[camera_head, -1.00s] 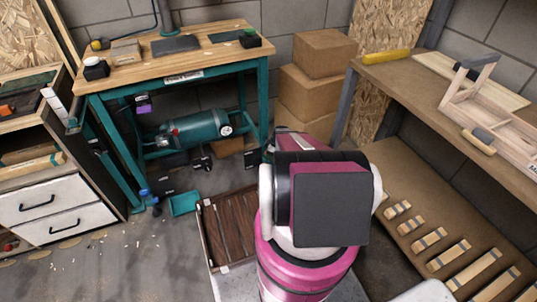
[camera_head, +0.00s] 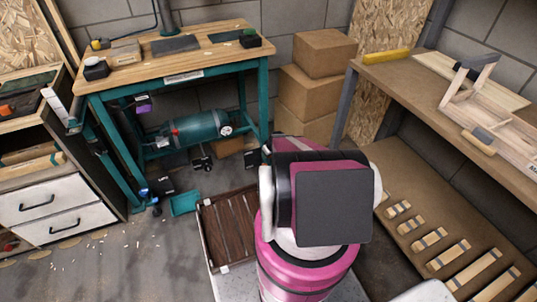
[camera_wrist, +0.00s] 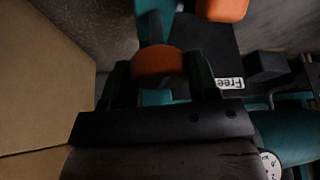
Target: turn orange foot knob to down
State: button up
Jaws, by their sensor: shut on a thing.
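In the wrist view an orange foot knob (camera_wrist: 157,62) sits between the two dark fingers of my gripper (camera_wrist: 161,72). The fingers touch it from both sides, so the gripper is shut on it. Teal and black parts show around the knob, and its exact turn angle is hard to read. A white label reading "Free" (camera_wrist: 229,83) is just to its right. In the head view my pink and black arm hides the gripper and the knob.
A second orange part (camera_wrist: 222,8) is at the top of the wrist view. Cardboard boxes (camera_head: 318,54) are stacked behind my arm. A teal workbench (camera_head: 183,73) with a teal tank (camera_head: 197,130) stands left. A shelf of wooden blocks (camera_head: 429,239) is at right.

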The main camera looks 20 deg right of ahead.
jog(key=m+h, duration=0.1)
jog(key=m, duration=0.2)
jog(key=shift+m, duration=0.3)
jog(key=m+h, duration=0.2)
jog(key=m, duration=0.4)
jog(key=m+g+h, duration=0.1)
jog(key=m, duration=0.1)
jog(key=shift+h, duration=0.3)
jog(key=shift+m+g, duration=0.5)
jog(key=shift+m, duration=1.1)
jog(key=shift+h, duration=0.3)
jog(key=o, duration=0.6)
